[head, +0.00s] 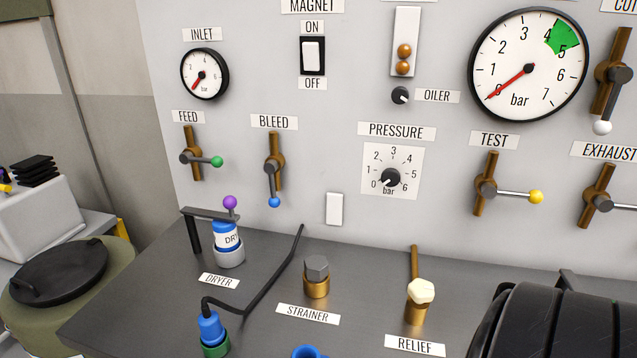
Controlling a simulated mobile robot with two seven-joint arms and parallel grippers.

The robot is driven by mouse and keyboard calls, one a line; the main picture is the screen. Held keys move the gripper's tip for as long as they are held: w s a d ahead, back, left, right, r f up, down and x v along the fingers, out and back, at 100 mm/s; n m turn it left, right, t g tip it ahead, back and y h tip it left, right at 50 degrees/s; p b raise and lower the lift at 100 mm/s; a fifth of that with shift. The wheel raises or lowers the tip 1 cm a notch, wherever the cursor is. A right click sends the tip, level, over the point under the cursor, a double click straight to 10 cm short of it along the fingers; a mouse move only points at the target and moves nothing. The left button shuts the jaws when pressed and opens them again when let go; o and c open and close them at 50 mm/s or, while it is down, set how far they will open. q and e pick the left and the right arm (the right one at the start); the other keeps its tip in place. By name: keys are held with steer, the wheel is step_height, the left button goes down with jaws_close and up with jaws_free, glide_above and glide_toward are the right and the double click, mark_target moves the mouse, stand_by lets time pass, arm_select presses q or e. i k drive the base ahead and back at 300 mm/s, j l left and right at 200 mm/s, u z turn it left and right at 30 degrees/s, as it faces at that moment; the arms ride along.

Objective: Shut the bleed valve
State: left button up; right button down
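The bleed valve (273,170) is on the grey panel under the BLEED label (274,122). It has a short upright brass pipe and a dark lever with a blue ball (274,202) at its end. The lever points straight down, in line with the pipe. Nothing covers the valve. Neither of my grippers shows in the head view.
The feed valve (190,158) is just left, its green-knobbed lever pointing right. The dryer (228,245), strainer (317,278) and relief valve (420,300) stand on the dark bench below. A black ribbed body (560,325) fills the lower right corner.

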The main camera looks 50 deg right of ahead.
mark_target(272, 166)
steer(key=z, duration=1.25)
steer(key=j+z, duration=0.15)
steer(key=j, duration=0.7)
